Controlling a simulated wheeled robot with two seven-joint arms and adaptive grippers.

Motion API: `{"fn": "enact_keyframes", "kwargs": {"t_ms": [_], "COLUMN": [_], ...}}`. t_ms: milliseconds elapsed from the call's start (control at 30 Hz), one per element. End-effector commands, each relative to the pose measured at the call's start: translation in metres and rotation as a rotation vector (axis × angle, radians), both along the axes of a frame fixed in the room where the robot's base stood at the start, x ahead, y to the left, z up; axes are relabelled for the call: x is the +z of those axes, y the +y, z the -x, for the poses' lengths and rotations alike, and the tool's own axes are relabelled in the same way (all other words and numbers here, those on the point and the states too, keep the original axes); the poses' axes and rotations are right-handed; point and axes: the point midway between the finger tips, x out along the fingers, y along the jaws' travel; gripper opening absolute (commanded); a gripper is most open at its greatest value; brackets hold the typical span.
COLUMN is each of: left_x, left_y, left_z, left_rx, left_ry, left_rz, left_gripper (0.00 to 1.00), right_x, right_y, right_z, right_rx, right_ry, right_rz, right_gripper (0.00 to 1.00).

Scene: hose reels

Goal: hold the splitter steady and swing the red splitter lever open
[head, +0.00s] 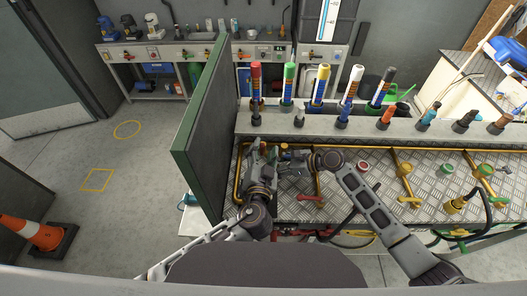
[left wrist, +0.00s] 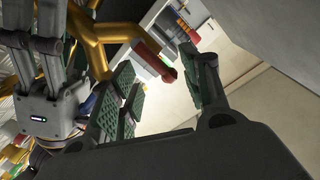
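A brass branching pipe, which looks like the splitter (left wrist: 108,27), shows in the left wrist view, with a red lever (left wrist: 155,62) to its right. My left gripper (left wrist: 158,66) is open, its green-padded fingers apart on either side of the lever's end with a gap visible; I cannot tell the depth between them. My right gripper (left wrist: 35,35) shows beside the brass pipe, its grip partly hidden. In the head view my left gripper (head: 262,163) and right gripper (head: 294,166) are close together at the left end of the bench, covering most of the splitter.
A green-edged panel (head: 202,140) stands just left of the grippers. A red valve handle (head: 311,200) and brass pipes (head: 405,180) lie along the tread-plate bench (head: 350,205). A ledge (head: 300,122) behind holds several coloured nozzles. A traffic cone (head: 42,235) stands at far left.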

Motion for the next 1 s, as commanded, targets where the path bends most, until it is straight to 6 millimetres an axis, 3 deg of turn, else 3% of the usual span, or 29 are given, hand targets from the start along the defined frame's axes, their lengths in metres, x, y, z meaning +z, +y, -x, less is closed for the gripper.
{"fn": "enact_keyframes", "kwargs": {"t_ms": [467, 1000], "left_x": [0.002, 0.004], "left_y": [0.000, 0.003], "left_z": [0.009, 0.059], "left_rx": [-0.001, -0.001], "left_ry": [-0.002, 0.001], "left_rz": [0.002, 0.001], "left_gripper": [0.47, 0.47], "right_x": [-0.001, -0.001], "right_y": [0.000, 0.000], "right_z": [0.000, 0.000], "right_rx": [0.000, 0.000], "right_ry": [0.002, 0.002], "right_rz": [0.001, 0.001], "right_gripper": [0.40, 0.40]}}
